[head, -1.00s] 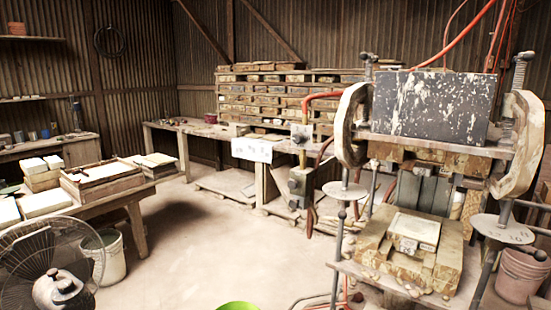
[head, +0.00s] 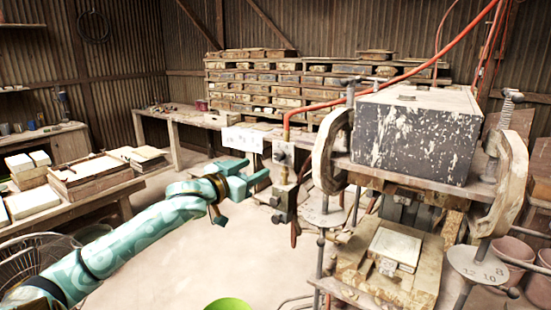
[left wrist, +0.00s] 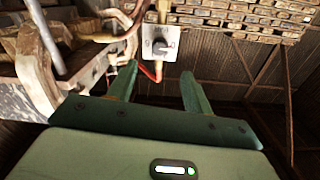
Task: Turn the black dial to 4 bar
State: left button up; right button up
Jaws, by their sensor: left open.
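A black dial (left wrist: 160,46) sits on a pale square plate at the top middle of the left wrist view, beyond my fingertips. Its pointer and scale are too small to read. In the head view, a narrow valve unit (head: 283,170) with small dark knobs stands left of the press; I cannot tell the dial's setting there. My left gripper (head: 256,170) reaches in from the left, just left of this unit, with its fingers pointing at it. The gripper is open and empty, and its two green fingers also show apart in the left wrist view (left wrist: 160,85). My right gripper is out of view.
The press (head: 440,185) with its speckled dark block stands at the right. An orange hose (head: 400,77) runs up from the valve unit. A workbench (head: 190,120) and stacked tile boards (head: 270,90) stand behind. The middle floor is clear.

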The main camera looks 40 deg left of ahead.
aim_at(277, 157)
pick_arm(q)
jog(key=w, duration=0.3)
jog(key=w+p, duration=0.1)
jog(key=w, duration=0.6)
jog(key=shift+w+a, duration=0.1)
jog(key=shift+a, duration=0.3)
jog(key=c, duration=1)
